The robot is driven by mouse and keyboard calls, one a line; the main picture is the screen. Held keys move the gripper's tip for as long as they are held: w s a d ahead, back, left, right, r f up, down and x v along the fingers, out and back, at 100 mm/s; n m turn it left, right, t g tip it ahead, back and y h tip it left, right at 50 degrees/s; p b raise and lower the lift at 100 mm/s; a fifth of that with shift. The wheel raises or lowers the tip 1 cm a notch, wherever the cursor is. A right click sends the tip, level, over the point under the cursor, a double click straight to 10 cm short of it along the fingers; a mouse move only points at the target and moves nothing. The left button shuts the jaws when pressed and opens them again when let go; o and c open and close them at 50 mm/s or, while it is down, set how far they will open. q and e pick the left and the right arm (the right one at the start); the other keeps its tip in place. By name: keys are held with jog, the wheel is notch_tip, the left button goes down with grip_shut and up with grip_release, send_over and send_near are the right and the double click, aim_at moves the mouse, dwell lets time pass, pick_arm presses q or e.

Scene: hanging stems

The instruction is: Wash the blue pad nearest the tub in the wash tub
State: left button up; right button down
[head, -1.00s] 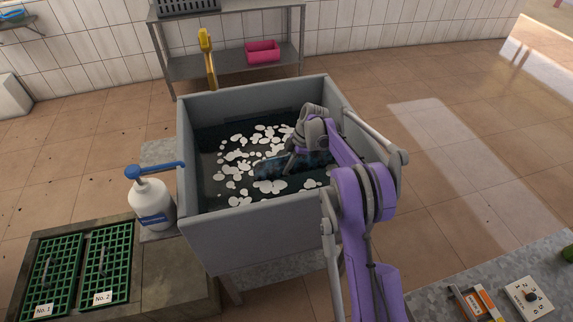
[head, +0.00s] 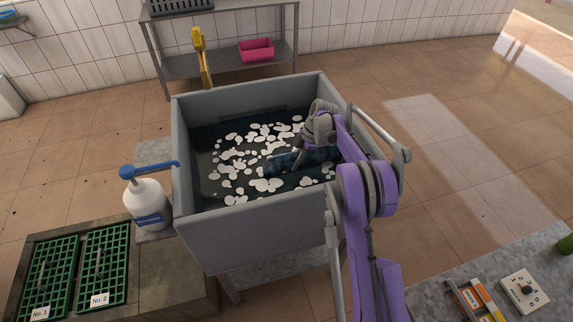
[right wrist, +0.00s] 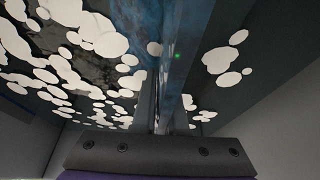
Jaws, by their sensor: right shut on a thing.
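The grey wash tub (head: 250,235) stands in the middle of the head view, holding dark water with white foam patches. My right gripper (head: 299,161) reaches down into the tub from the right. It is shut on a blue pad (head: 283,163), which lies low in the water, dark and partly hidden by the gripper and foam. In the right wrist view the blue pad (right wrist: 184,35) runs up from between the fingers (right wrist: 165,118), with foam on both sides. My left gripper is not in view.
A white pump bottle (head: 148,205) with a blue spout stands left of the tub. Two green grids (head: 103,262) marked No. 1 and No. 2 lie on the bench at left. A counter (head: 430,297) with small items is at lower right.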

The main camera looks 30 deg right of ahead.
jog(key=shift+d, duration=0.35)
jog(key=shift+w+a, duration=0.25)
jog(key=shift+a, duration=0.9)
jog(key=shift+w+a, duration=0.25)
jog(key=shift+a, duration=0.85)
jog(key=shift+w+a, duration=0.25)
jog(key=shift+a, duration=0.9)
jog(key=shift+s+d, duration=0.3)
jog(key=shift+d, duration=0.85)
jog(key=shift+s+d, duration=0.25)
jog(key=shift+d, duration=0.9)
jog(key=shift+s+d, duration=0.3)
jog(key=shift+d, duration=0.85)
jog(key=shift+r, duration=0.1)
notch_tip(320, 180, up, 15)
jog(key=p, duration=0.8)
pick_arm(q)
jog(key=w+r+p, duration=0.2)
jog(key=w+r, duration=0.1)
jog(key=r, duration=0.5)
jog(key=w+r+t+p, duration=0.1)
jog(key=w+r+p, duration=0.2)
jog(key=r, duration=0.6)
pick_arm(e)
notch_tip(320, 180, up, 21)
